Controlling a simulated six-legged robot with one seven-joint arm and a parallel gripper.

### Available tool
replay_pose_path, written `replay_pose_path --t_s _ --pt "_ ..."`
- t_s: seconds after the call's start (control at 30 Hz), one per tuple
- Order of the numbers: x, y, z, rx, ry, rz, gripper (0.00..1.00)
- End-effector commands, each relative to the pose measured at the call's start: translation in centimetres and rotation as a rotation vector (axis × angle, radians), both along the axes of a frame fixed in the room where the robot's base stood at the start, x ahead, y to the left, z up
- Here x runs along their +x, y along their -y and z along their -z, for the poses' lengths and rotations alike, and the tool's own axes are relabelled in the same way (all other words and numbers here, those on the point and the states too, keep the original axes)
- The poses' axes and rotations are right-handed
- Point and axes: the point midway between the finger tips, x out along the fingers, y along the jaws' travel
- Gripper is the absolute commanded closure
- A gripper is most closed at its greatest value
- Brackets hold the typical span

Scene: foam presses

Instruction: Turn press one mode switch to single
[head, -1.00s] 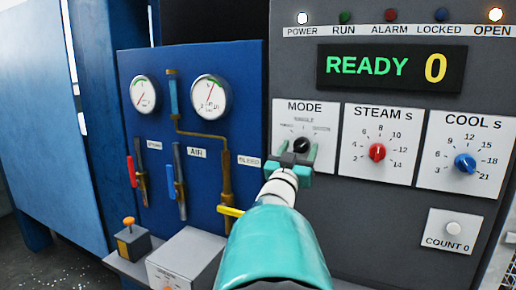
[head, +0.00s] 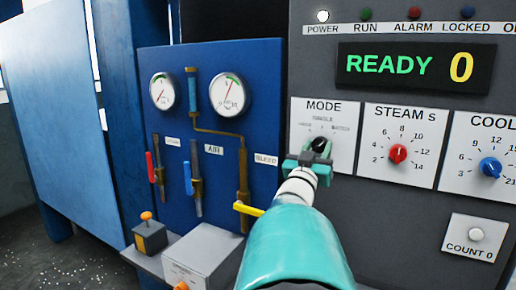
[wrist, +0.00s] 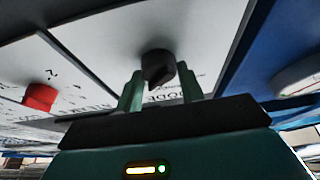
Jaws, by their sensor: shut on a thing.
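The mode switch (head: 320,144) is a black knob on a white plate marked MODE, with SINGLE printed above its middle and other labels to each side. My gripper (head: 310,160) is at the knob, reaching up from below in the head view. In the wrist view, my gripper's (wrist: 161,84) two teal fingers stand on either side of the black knob (wrist: 157,66) and are shut on it. The fingers hide the lower part of the knob in the head view. I cannot tell exactly which label its pointer faces.
The red steam knob (head: 397,153) and blue cool knob (head: 490,168) sit to the right. A display (head: 415,67) reads READY 0. A blue panel (head: 265,110) with gauges and levers is on the left. A yellow lever (head: 248,209) is close beside my arm.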

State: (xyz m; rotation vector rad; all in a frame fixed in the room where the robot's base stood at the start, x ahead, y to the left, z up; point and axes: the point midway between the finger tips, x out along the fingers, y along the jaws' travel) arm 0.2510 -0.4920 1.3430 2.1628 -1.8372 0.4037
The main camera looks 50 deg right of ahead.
Motion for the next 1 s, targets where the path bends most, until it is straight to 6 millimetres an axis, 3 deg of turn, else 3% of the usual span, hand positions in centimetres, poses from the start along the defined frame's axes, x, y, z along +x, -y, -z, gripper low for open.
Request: replay_pose_path --t_s 1.0 --pt "-0.33 0.13 -0.18 -0.107 -0.677 0.000 0.84"
